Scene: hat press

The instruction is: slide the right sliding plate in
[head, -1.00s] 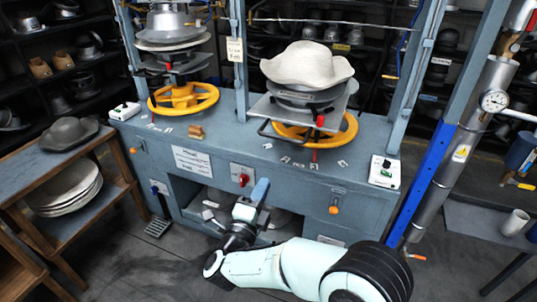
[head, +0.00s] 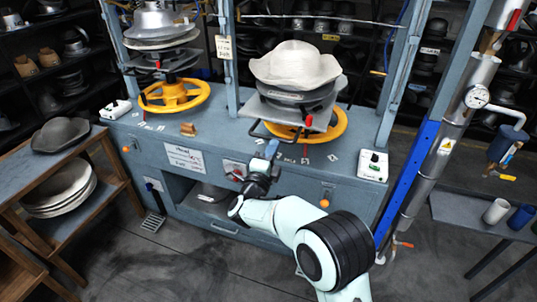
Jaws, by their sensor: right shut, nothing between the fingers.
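The right sliding plate (head: 322,117) is a grey plate under a pale wide-brimmed hat (head: 296,65) and its dark form, above a yellow handwheel (head: 336,129). A dark loop handle (head: 256,133) sticks out at its front left, and a red knob (head: 307,121) shows at its front. The plate juts out toward me from between the press columns. My right gripper (head: 271,149) is shut and empty, just below and right of the loop handle, near the bench's front edge. I cannot tell whether it touches anything. My left gripper is out of view.
The left press station has its own yellow handwheel (head: 175,95). White control boxes (head: 373,165) sit on the grey bench (head: 220,131). A blue post (head: 412,180) and a pipe with a gauge (head: 477,97) stand at the right. A wooden shelf (head: 88,155) stands at the left.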

